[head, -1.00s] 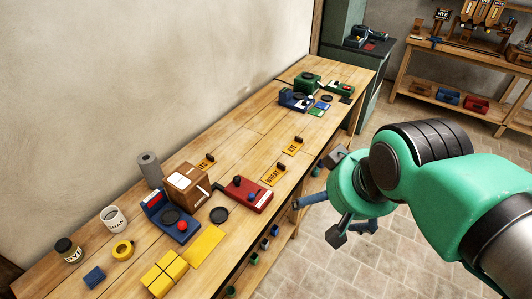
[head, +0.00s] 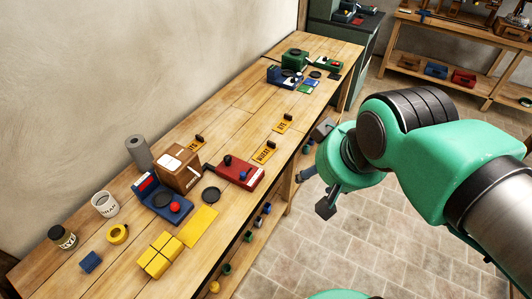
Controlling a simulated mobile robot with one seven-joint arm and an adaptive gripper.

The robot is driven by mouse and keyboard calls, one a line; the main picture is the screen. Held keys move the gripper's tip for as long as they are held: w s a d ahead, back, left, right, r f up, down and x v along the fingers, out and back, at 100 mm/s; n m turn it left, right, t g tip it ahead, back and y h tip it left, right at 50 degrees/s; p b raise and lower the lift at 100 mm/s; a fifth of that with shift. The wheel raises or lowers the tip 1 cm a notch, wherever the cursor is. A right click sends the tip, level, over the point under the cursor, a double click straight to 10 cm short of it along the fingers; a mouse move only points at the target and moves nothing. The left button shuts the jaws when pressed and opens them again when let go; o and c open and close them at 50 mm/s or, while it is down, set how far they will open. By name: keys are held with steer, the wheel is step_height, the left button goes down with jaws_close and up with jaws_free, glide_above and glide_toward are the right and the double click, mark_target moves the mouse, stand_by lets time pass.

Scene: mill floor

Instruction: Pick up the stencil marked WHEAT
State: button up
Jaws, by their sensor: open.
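The WHEAT stencil (head: 264,153) is a yellow-orange plate with dark lettering and a small dark knob. It lies flat on the wooden bench near its right edge, just above and right of a red device. A similar stencil that seems to read RYE (head: 282,125) lies farther up the bench. A third stencil (head: 197,147) lies partly behind a brown box, its lettering partly hidden. My gripper (head: 318,191) is open and empty, out past the bench's right edge, to the right of and lower in the picture than the WHEAT stencil.
The red device (head: 240,172), brown box (head: 178,168), blue scale (head: 160,203) and yellow sheet (head: 198,226) crowd the near bench. Green and blue devices (head: 295,62) stand at the far end. Bare wood (head: 235,125) lies between. Tiled floor (head: 350,250) is open on the right.

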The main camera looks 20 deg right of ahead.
stand_by(0.3)
steer(key=w+d+f+n+g+p, duration=0.1)
steer(key=w+n, duration=0.1)
steer(key=w, duration=1.3)
steer(key=w+d+f+n+g+p, duration=0.1)
steer(key=w+f+n+p, duration=0.1)
steer(key=w, duration=1.3)
steer(key=w+d+f+n+g+p, duration=0.1)
steer(key=w+d+f+n, duration=0.1)
steer(key=w+f, duration=0.8)
steer(key=w+d+f+n+g+y, duration=0.1)
steer(key=w+d+f+n, duration=0.1)
steer(key=w+f, duration=0.8)
step_height(320, 180, down, 5)
steer(key=shift+w+d+r+p, duration=0.1)
steer(key=shift+w+d+p, duration=0.2)
steer(key=shift+w+p, duration=0.1)
steer(key=shift+w+a+f, duration=0.15)
steer(key=shift+f, duration=1.3)
steer(key=shift+w+a+f, duration=0.1)
steer(key=shift+a+f, duration=0.05)
steer(key=shift+f, duration=1.25)
steer(key=shift+w+a+f, duration=0.15)
steer(key=shift+f, duration=1.3)
